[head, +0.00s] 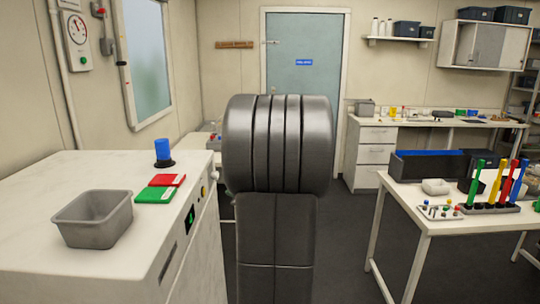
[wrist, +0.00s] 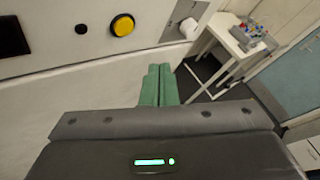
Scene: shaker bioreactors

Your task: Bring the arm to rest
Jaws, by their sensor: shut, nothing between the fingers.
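My gripper (wrist: 158,85) shows in the wrist view, its two green fingers side by side and shut with nothing between them. The fingers are in front of the pale front panel (wrist: 85,85) of a machine with a yellow round button (wrist: 122,25), and do not visibly touch it. In the head view my dark grey arm link (head: 278,150) stands upright in the middle of the picture.
A white-topped machine (head: 45,180) at left holds a grey bin (head: 95,222), red (head: 168,180) and green (head: 154,195) pads and a blue-topped item (head: 162,150). A table (head: 425,215) at right bears racks and coloured tubes. Dark floor (head: 345,240) lies between.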

